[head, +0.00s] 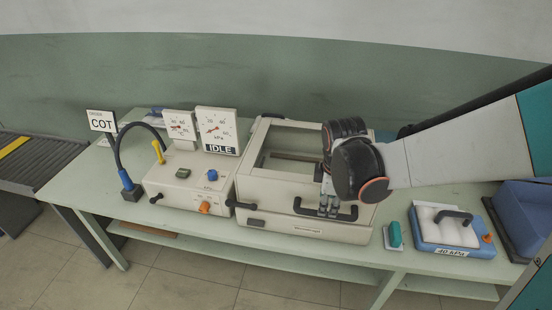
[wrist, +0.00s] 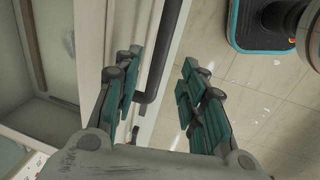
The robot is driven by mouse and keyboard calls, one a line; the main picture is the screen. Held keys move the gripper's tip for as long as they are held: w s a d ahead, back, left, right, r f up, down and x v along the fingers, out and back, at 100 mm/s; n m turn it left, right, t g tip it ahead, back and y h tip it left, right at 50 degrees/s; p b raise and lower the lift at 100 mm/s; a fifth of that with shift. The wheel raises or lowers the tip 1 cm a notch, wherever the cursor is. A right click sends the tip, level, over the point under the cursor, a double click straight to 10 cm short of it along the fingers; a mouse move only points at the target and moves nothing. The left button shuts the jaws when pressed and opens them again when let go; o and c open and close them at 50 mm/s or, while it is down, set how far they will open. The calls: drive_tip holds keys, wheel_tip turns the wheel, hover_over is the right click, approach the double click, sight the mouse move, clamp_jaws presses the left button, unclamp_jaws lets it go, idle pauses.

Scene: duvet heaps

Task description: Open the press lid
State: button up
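My gripper (head: 328,208) is over the right part of this handle, pointing down. In the wrist view my gripper (wrist: 158,72) is open, with teal-padded fingers on either side of the bar. The bar lies nearer the left finger, with a gap to the right one. I cannot tell whether either finger touches it.
A control box (head: 180,183) with gauges (head: 217,130) reading IDLE and a yellow lever stands left of the press. To the right are a teal-handled tool (head: 395,236), a blue tray (head: 450,238) marked 40 kPa, and a blue bin (head: 525,210). A conveyor is at far left.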

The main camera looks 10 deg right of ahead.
drive_tip(key=f, duration=0.2)
drive_tip(key=f+b, duration=0.1)
drive_tip(key=f, duration=0.1)
drive_tip(key=w+f, duration=0.1)
drive_tip(key=f, duration=0.1)
drive_tip(key=shift+d, duration=0.2)
clamp_jaws()
